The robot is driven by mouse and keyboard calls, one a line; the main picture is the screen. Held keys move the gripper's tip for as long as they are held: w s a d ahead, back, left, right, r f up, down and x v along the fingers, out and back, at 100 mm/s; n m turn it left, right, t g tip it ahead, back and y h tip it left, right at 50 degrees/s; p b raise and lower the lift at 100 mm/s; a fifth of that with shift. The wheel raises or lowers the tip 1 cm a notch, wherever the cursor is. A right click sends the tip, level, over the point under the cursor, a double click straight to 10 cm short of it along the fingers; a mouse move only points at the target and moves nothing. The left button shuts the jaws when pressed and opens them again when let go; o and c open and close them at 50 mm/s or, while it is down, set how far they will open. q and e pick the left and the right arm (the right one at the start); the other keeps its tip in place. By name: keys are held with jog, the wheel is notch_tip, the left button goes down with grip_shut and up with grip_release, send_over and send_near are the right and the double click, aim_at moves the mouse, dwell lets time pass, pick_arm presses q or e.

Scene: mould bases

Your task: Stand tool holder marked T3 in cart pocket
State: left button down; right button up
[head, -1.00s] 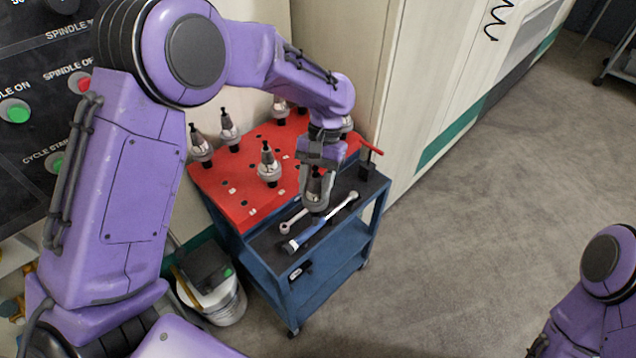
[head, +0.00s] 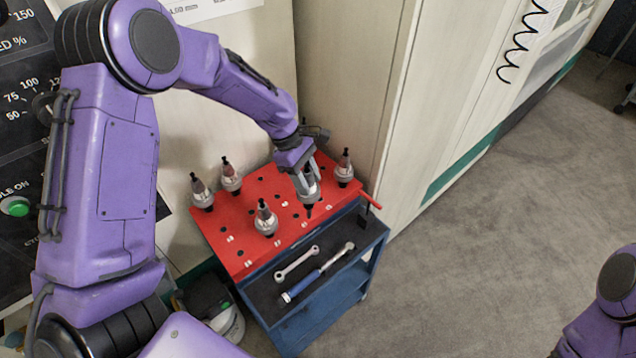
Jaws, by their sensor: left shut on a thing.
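My left gripper (head: 307,183) is shut on a grey metal tool holder (head: 310,196) with a dark lower end. It holds the tool holder roughly upright over the right part of the red pocket panel (head: 238,262) of the cart. The dark end points down close to the panel; I cannot tell whether it is inside a pocket. The fingers hide part of the holder, and no T3 mark is readable. Small white labels by the pockets are too small to read. My right gripper is out of view.
Other tool holders stand in the panel: front (head: 266,220), left (head: 203,194), back (head: 231,177) and right (head: 344,169). A wrench (head: 297,263) and a blue-handled tool (head: 318,273) lie on the cart's dark front tray. Several pockets are empty. A red handle (head: 371,200) sticks out at right.

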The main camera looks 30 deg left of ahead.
pick_arm(q)
jog(key=a+r+n+t+y+p, duration=0.1)
jog(key=a+r+n+t+p, duration=0.15)
jog(key=a+n, duration=0.4)
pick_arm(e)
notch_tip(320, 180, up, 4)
pick_arm(q)
notch_tip(320, 180, down, 6)
jog(key=w+d+n+b, duration=0.1)
jog(key=b, duration=0.4)
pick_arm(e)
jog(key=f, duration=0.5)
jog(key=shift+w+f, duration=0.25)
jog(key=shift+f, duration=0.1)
pick_arm(q)
jog(key=shift+d+r, duration=0.15)
jog(key=shift+p, duration=0.5)
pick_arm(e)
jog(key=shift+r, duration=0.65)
